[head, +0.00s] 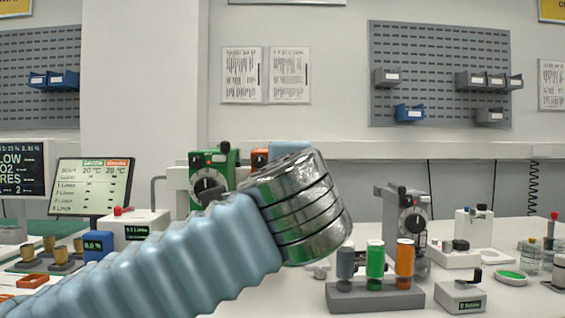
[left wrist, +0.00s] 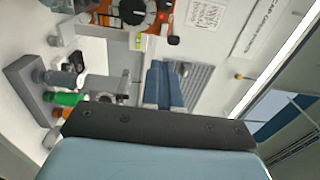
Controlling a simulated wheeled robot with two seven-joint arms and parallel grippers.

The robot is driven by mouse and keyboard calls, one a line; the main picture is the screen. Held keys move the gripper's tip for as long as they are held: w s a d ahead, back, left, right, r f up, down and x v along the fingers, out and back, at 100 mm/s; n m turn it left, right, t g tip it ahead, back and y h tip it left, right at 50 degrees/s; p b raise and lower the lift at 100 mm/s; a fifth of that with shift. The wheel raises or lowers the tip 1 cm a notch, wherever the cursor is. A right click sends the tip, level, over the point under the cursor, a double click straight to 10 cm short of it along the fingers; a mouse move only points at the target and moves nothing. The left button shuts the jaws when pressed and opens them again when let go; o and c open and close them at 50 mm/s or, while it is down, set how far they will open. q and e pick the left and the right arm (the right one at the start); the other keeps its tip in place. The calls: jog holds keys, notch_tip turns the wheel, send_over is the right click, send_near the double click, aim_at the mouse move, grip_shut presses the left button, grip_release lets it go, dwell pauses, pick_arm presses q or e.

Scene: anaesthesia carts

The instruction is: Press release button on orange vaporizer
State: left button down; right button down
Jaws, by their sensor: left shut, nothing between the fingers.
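The orange vaporizer (head: 260,158) stands on the back counter in the head view, right of the green vaporizer (head: 222,160). Most of it is hidden behind my left arm. In the left wrist view the orange vaporizer (left wrist: 131,14) shows at the top edge, with a black dial and a small red-and-black part at its right. I cannot tell for sure which part is the release button. My left gripper (left wrist: 164,66) has its blue fingers together and empty, pointing towards the vaporizer with a visible gap. In the head view its fingers are hidden. My right gripper is not in view.
A grey stand with grey, green and orange cylinders (head: 375,298) sits at front right. A grey vaporizer-like unit (head: 405,215) stands behind it. Monitors (head: 92,186) and small boxes crowd the left.

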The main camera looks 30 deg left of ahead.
pick_arm(q)
jog(key=shift+w+a+r, duration=0.15)
jog(key=shift+a+r, duration=0.05)
jog(key=shift+a, duration=0.15)
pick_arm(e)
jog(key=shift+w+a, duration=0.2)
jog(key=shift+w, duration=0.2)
